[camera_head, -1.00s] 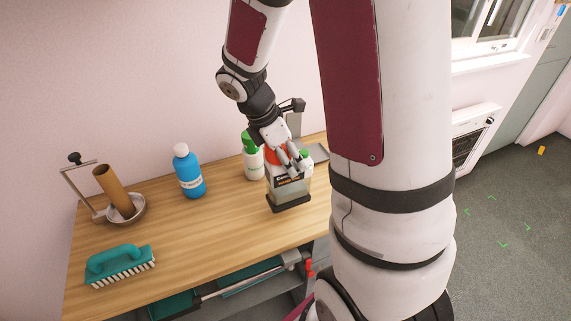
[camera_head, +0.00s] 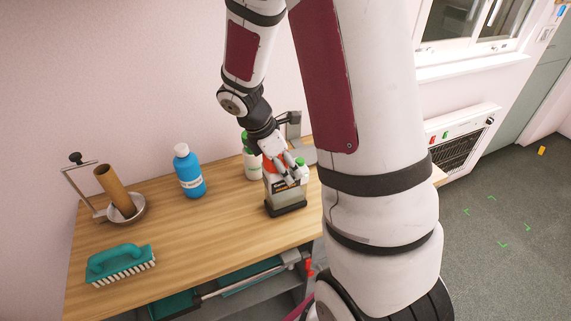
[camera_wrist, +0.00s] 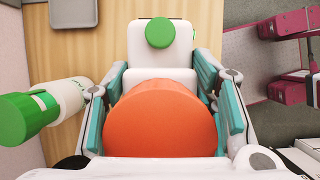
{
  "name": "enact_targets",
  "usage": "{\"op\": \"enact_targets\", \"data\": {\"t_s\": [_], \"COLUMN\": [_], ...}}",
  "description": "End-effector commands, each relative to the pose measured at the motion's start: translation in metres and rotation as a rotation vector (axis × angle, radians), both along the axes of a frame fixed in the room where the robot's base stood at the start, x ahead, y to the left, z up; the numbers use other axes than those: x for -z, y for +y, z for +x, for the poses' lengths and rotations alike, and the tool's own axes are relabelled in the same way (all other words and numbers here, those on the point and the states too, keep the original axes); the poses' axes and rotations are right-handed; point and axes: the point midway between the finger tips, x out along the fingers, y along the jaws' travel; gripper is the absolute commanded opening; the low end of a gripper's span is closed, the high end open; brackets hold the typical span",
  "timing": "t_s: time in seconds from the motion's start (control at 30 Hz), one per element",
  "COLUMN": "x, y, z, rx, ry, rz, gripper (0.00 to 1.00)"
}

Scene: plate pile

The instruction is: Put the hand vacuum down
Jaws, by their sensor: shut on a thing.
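The hand vacuum (camera_head: 287,195) has a dark base, a pale clear lower body and an orange part. It is upright at the right part of the wooden table (camera_head: 190,240), and its base appears to be on the tabletop or very close to it. My gripper (camera_head: 290,172) is shut on its upper part from above and behind. In the wrist view, the two teal-padded fingers of my gripper (camera_wrist: 160,85) lie on either side of the vacuum's white body with a green button (camera_wrist: 160,33) and orange round part (camera_wrist: 162,118). Contact under the base cannot be told.
A white bottle with a green cap (camera_head: 252,165) stands close behind the vacuum, also in the wrist view (camera_wrist: 62,97). The table's middle front is clear.

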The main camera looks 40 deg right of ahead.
Motion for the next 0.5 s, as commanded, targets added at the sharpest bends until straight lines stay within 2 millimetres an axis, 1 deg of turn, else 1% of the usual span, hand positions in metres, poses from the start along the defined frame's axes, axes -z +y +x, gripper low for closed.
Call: {"op": "enact_targets", "data": {"t_s": [0.13,0.17,0.2,0.23,0.27,0.5], "x": [0.0022,0.0032,0.0028,0.0027,0.0027,0.0026], "y": [-0.0002,0.0001,0.0000,0.0001,0.0001,0.0001], "z": [0.0005,-0.0001,-0.0001,-0.0001,-0.0001,-0.0001], "rx": [0.000,0.000,0.000,0.000,0.000,0.000], "ry": [-0.001,0.001,0.000,0.000,0.000,0.000], "rz": [-0.001,0.000,0.000,0.000,0.000,0.000], "gripper": [0.21,0.54,0.63,0.70,0.72,0.72]}}
